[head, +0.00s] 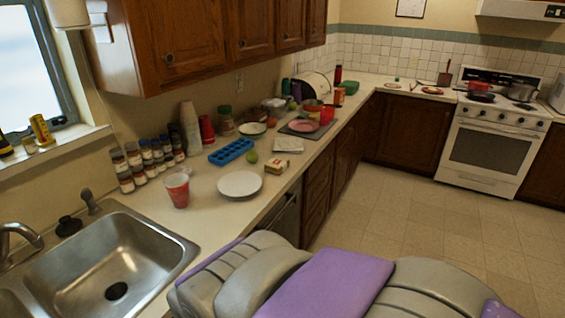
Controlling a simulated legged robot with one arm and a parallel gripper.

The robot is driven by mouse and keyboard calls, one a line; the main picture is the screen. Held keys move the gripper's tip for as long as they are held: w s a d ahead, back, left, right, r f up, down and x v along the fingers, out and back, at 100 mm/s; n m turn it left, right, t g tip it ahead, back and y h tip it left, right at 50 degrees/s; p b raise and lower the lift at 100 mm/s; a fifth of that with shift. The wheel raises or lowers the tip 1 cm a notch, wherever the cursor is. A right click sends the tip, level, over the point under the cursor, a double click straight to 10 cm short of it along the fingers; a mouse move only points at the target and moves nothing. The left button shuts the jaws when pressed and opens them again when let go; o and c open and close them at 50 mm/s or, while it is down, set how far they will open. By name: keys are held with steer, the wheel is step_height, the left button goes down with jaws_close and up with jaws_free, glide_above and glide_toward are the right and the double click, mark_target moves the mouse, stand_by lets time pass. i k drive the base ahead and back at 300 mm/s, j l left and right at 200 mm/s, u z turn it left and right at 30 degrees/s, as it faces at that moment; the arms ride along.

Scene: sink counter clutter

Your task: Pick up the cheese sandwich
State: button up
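A small yellow and white item (276,166) lies near the counter's front edge, just right of a white plate (240,184). It may be the cheese sandwich, but it is too small to be sure. A flat white packet (288,145) lies just behind it. My gripper is not in view. Grey and purple parts of my own body fill the bottom of the picture, apart from the counter items.
A red cup (177,190), a green round fruit (252,157) and a blue ice tray (231,152) stand around the plate. Several spice jars (140,165) line the wall. A steel sink (110,262) is at left. The floor (470,225) is clear; a stove (496,145) stands far right.

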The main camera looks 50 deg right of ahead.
mark_target(277, 165)
steer(key=z, duration=1.4)
steer(key=u, duration=0.3)
steer(key=i+l+u, duration=0.3)
steer(key=l+u, duration=0.35)
steer(key=i+l+u, duration=0.3)
steer(key=l+u, duration=0.35)
steer(key=i+l+u, duration=0.15)
steer(key=l, duration=1.25)
steer(key=l+u, duration=0.1)
steer(key=l, duration=1.3)
steer(key=i, duration=0.05)
